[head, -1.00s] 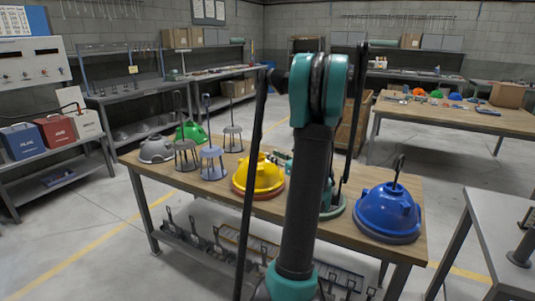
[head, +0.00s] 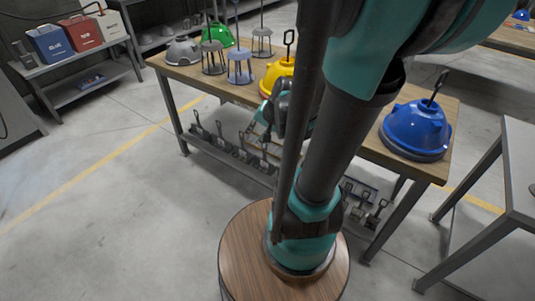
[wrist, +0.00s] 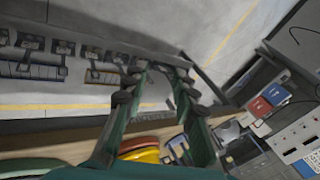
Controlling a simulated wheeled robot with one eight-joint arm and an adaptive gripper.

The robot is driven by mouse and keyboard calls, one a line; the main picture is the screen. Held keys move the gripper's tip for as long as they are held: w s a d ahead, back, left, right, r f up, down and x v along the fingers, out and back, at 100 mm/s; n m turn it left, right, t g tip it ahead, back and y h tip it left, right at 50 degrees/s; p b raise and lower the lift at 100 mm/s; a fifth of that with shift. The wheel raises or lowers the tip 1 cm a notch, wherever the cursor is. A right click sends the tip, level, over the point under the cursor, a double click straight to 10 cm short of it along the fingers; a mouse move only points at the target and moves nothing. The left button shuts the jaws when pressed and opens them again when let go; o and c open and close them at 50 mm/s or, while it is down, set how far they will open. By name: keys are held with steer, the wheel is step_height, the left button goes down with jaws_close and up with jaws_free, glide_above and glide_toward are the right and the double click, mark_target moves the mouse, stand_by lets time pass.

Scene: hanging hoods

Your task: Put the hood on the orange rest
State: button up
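A yellow hood (head: 279,76) with a dark upright handle sits on the wooden table, partly behind my arm. Its yellow dome also shows at the bottom of the wrist view (wrist: 147,156), beside a red-orange rim. A blue hood (head: 416,128) with a handle stands at the table's right end on a dark base. A green hood (head: 222,37) and a grey hood (head: 183,51) are at the left end.
Stands with upright rods, including a blue-grey one (head: 240,66), are on the table (head: 205,82). Several dark handled items (head: 228,146) are on its lower shelf. A grey table (head: 517,185) is at right. The floor (head: 130,200) in front is clear.

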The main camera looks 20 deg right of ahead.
steer(key=s+d+f+n+g+h, duration=0.1)
steer(key=s+f+n+h, duration=0.1)
steer(key=s+n, duration=0.5)
steer(key=shift+s+d+f+h, duration=0.3)
steer(key=shift+d+f+h, duration=0.1)
steer(key=shift+h, duration=0.1)
stand_by(0.5)
